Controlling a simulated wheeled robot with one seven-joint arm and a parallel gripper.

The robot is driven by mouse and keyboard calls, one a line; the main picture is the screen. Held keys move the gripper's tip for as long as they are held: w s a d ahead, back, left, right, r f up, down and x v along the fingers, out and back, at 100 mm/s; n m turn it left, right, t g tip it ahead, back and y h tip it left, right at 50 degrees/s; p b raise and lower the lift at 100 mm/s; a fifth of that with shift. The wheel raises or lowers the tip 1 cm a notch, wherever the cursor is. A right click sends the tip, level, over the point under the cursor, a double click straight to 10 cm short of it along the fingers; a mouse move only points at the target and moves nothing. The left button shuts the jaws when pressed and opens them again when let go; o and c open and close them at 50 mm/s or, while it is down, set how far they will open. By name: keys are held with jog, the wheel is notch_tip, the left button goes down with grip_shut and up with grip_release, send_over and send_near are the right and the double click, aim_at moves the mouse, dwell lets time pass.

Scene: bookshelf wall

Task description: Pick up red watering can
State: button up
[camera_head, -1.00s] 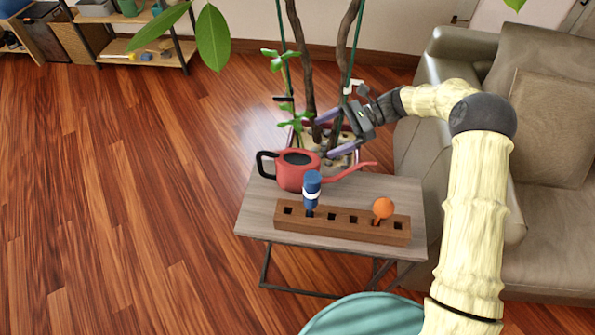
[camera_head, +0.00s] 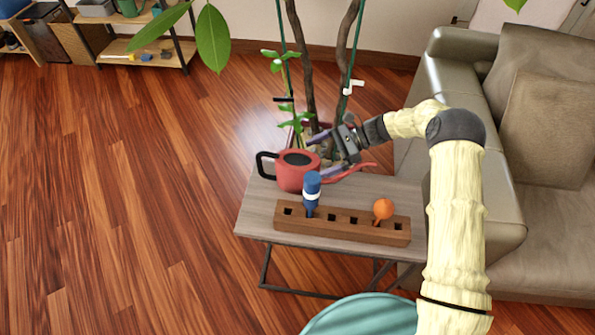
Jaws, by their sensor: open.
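The red watering can (camera_head: 292,177) stands upright on the small side table (camera_head: 256,211), near its back edge. Its black handle is on the left and its thin red spout points right. My gripper (camera_head: 318,153) is open, with purple fingers pointing left. It is just behind and to the right of the can's body, above the spout. One finger is partly hidden behind the spout area. I cannot tell whether a finger touches the can.
A brown wooden block with holes (camera_head: 345,224) sits in front of the can, holding a blue bottle-like item (camera_head: 312,188) and an orange ball-topped item (camera_head: 383,208). A potted plant (camera_head: 310,70) rises behind the table. A grey sofa (camera_head: 455,80) stands at right. The left floor is clear.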

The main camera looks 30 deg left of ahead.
aim_at(305, 162)
jog(key=shift+x, duration=2.45)
jog(key=shift+r, duration=0.1)
jog(key=c, duration=1.1)
notch_tip(305, 162, up, 10)
jog(key=shift+s+f+p, duration=0.1)
jog(key=shift+p, duration=0.2)
